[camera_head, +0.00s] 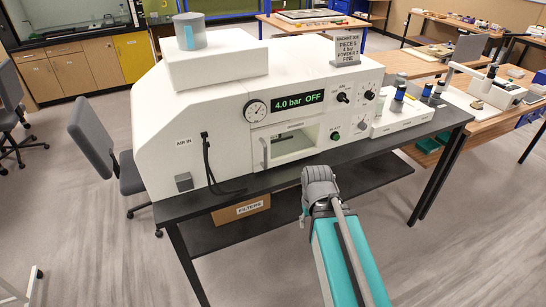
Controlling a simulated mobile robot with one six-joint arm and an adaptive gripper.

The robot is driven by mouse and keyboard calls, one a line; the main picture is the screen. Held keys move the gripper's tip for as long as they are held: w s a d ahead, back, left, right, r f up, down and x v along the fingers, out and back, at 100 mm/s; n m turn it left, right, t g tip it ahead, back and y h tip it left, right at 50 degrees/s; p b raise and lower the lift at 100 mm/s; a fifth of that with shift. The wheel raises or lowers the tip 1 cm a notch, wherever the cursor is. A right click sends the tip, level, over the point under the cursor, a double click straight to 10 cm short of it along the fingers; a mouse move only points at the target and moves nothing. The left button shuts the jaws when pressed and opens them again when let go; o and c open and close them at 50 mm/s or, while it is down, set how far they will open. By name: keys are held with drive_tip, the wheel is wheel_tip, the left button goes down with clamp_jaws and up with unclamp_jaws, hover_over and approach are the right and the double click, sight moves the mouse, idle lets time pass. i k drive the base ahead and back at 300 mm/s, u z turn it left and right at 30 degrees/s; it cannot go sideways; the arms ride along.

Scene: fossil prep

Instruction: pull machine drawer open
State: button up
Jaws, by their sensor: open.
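The white machine (215,108) stands on a dark bench and its display reads "4.0 bar OFF". Its front has a framed drawer front (304,142) with a window, and dark shapes show behind the glass. A pale upright handle (265,153) is at its left edge. The drawer front looks shut, flush with the machine. My gripper (320,182), at the grey end of my teal arm, is in front of the bench, below and right of the handle and apart from it. It is open; its fingertips cannot be made out, and nothing is seen held.
A black hose (208,160) hangs at the machine's left front. A unit with several coloured-capped bottles (402,116) stands right of it. A box marked FILTERS (240,210) is on the lower shelf (350,178). A grey chair (100,145) stands at left. The floor in front is clear.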

sight(293, 145)
drive_tip(key=z, duration=0.45)
drive_tip(key=k, duration=1.25)
drive_tip(key=u, duration=0.55)
drive_tip(key=i, duration=1)
drive_tip(key=z, duration=0.05)
